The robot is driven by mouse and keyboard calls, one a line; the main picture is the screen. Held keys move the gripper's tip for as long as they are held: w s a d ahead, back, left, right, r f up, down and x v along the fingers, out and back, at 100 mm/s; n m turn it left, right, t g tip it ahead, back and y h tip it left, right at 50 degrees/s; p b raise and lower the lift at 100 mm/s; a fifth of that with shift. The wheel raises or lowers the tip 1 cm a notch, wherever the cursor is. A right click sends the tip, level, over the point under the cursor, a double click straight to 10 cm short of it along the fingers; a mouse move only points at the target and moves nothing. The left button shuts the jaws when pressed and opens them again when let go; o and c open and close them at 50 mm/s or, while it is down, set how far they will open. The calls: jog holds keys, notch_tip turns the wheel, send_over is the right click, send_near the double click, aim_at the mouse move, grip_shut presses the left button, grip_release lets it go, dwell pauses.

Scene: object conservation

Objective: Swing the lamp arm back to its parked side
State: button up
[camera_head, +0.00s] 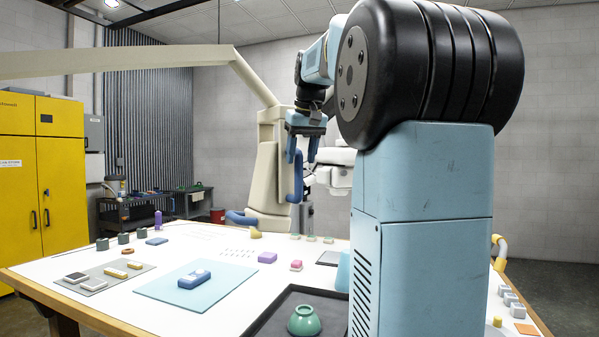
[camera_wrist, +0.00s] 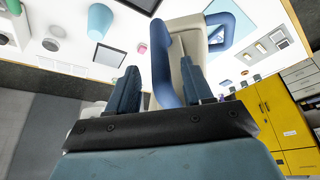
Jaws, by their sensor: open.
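The lamp arm (camera_head: 125,62) is a long cream beam that enters from the left and bends down to a thick cream upright part (camera_head: 267,170). A blue upright handle (camera_head: 297,178) is on the right of that part, and a blue loop (camera_head: 242,218) is low on its left. My gripper (camera_head: 302,153) is open, pointing down at the top of the blue handle. In the wrist view, my fingers (camera_wrist: 158,78) stand apart, with the blue handle (camera_wrist: 163,55) showing between them and cream body (camera_wrist: 186,42) behind it. Contact cannot be told.
A yellow cabinet (camera_head: 60,170) stands left. My arm hides part of the right side.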

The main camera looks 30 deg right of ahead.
send_over(298, 190)
jog(key=w, duration=0.1)
jog(key=shift+d+f, duration=0.2)
jog(key=shift+f, duration=1)
jog(key=shift+d+f, duration=0.15)
jog(key=shift+f, duration=1)
grip_shut()
